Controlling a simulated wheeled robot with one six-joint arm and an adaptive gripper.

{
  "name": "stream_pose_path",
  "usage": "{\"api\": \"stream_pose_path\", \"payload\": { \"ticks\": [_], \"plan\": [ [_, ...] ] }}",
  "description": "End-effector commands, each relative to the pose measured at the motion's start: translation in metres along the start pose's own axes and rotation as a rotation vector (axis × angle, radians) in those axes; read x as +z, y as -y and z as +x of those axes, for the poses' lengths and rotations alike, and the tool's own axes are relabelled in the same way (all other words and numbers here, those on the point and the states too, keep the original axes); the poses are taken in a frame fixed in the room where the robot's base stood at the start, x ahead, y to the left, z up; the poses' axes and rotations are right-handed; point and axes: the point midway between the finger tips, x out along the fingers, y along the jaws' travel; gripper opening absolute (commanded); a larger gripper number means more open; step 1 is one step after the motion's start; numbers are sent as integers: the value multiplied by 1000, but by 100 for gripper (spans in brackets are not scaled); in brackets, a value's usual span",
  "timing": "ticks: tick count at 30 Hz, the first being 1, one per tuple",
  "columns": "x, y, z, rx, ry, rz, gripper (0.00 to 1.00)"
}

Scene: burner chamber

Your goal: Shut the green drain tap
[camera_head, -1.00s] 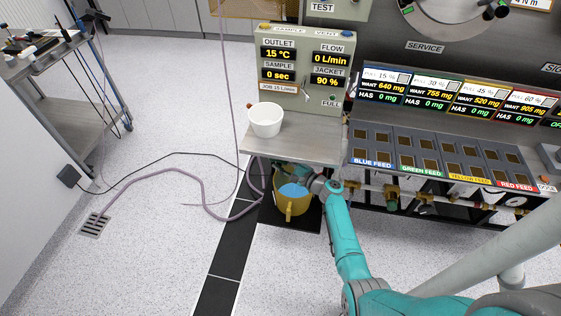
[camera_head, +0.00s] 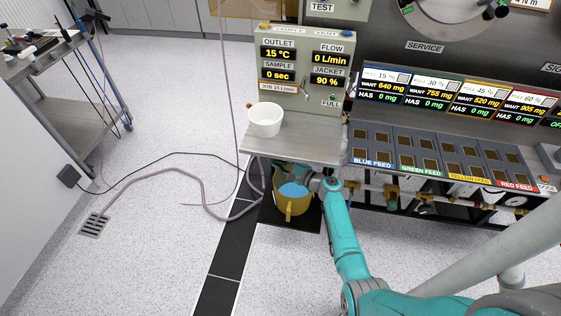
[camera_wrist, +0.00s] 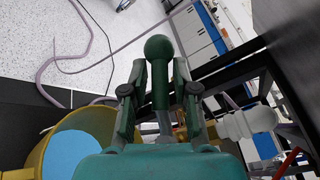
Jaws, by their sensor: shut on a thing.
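The green drain tap (camera_wrist: 160,80) shows in the wrist view as a green lever with a round knob at its end. My gripper (camera_wrist: 158,88) has its two dark fingers on either side of the lever and is shut on it. In the head view my arm reaches under the steel shelf, and the tap and fingertips are hidden there. A yellow bucket (camera_head: 290,208) with blue liquid stands on the floor below; it also shows at the lower left of the wrist view (camera_wrist: 103,119).
A steel shelf (camera_head: 300,140) with a white cup (camera_head: 265,120) lies directly above my gripper. Brass pipework (camera_head: 392,196) runs to the right under the feed panel. A hose (camera_head: 160,176) and a black cable lie on the floor at left, where there is open room.

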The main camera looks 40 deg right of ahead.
Motion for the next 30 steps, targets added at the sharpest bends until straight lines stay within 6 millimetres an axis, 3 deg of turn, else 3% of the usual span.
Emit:
{"api": "stream_pose_path", "payload": {
  "ticks": [12,27,28,29,30],
  "plan": [
    [-4,-11,4,158,-120,-106,0],
    [-6,-14,4,191,-147,-124,0],
    [-6,-14,4,191,-147,-124,35],
    [-6,-14,4,191,-147,-124,42],
    [-6,-14,4,190,-148,-124,42]
  ]
}}
